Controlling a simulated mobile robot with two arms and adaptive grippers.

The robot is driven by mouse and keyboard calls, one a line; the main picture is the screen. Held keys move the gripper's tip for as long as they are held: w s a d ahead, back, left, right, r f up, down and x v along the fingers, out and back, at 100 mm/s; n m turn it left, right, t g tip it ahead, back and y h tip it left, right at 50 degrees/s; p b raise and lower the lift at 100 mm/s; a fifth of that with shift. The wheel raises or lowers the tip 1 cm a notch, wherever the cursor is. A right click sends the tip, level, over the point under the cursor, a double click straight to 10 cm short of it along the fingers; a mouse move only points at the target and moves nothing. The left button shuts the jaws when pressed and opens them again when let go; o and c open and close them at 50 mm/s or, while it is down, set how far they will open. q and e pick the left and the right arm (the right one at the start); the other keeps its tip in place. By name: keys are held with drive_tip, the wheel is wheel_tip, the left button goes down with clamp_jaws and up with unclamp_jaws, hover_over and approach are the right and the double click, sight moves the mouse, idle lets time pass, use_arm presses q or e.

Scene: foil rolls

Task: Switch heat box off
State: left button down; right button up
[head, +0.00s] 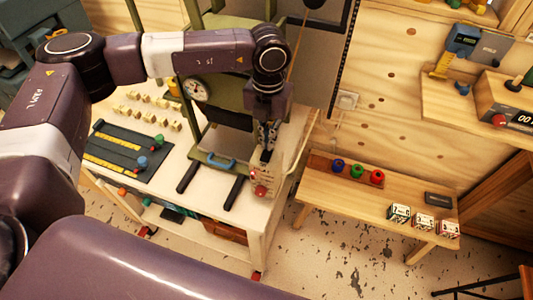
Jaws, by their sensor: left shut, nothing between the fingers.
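A small cream control box (273,181) with red buttons stands at the right front corner of the white work table, beside an olive-green machine frame (224,122). It looks like the heat box, but its lettering is too small to read. A red knob (260,190) sits low on its front. My left gripper (267,152) points down at the top of this box, with its fingers shut and empty. I cannot tell whether the fingertips touch it. The gripper hides part of the box's upper side. My right gripper is not in view.
The work table (166,182) carries a dark board (130,150) with coloured knobs and several small yellow blocks. The machine has a round dial (195,89) and a blue handle (217,161). A low wooden bench (400,192) with coloured rings and printed cubes stands right. Floor between is clear.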

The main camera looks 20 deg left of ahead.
use_arm(q)
drive_tip(key=shift+f+b, duration=1.05)
drive_tip(key=shift+f, duration=0.1)
idle(0.9)
drive_tip(key=shift+r, duration=0.1)
drive_tip(key=shift+r+p, duration=1.45)
drive_tip(key=shift+r, duration=2.05)
